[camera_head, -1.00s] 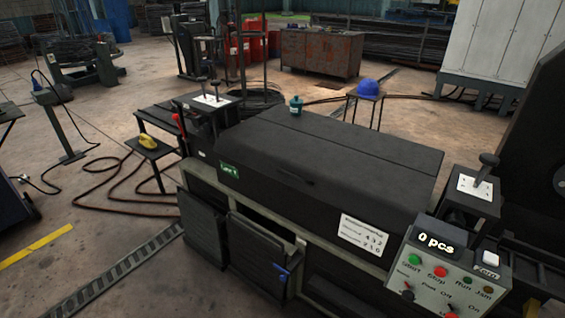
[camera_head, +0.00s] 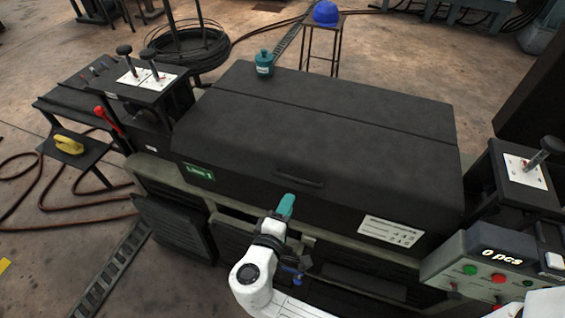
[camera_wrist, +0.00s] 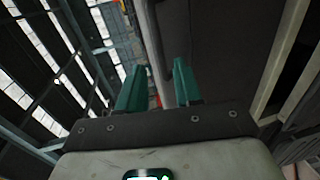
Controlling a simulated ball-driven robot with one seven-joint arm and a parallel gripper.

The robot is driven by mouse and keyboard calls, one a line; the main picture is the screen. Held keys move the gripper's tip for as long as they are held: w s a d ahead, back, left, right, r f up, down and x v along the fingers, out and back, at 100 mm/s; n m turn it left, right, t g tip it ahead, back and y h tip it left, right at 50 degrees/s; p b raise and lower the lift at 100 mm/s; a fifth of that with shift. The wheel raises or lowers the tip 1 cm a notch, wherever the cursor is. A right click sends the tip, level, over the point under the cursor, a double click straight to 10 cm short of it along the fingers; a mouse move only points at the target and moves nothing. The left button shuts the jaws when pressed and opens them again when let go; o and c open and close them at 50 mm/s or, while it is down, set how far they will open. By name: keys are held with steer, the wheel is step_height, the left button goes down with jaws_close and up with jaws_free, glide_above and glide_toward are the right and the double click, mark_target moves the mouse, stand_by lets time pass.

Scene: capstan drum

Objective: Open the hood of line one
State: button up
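The black hood (camera_head: 330,125) of the line with the green "Line 1" label (camera_head: 199,172) is closed. Its dark handle (camera_head: 299,181) is on the front face near the middle. My gripper (camera_head: 287,204), with teal fingers, is just below and left of the handle in the head view. In the wrist view my gripper (camera_wrist: 157,85) has its fingers apart, with a grey bar-like part showing in the gap. I cannot tell whether the fingers touch it. A teal bottle (camera_head: 264,64) stands on the back left of the hood top.
A control panel (camera_head: 490,262) reading "0 pcs" is at the front right. Lever boxes stand left (camera_head: 140,82) and right (camera_head: 522,172) of the hood. A stool with a blue helmet (camera_head: 326,13) is behind. A yellow object (camera_head: 68,144) lies on a left side table.

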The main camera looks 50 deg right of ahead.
mark_target(298, 179)
steer(key=p+x, duration=0.1)
steer(key=x, duration=1)
steer(key=shift+w+r+p, duration=0.15)
steer(key=shift+p, duration=0.15)
steer(key=shift+a, duration=0.1)
jaws_close()
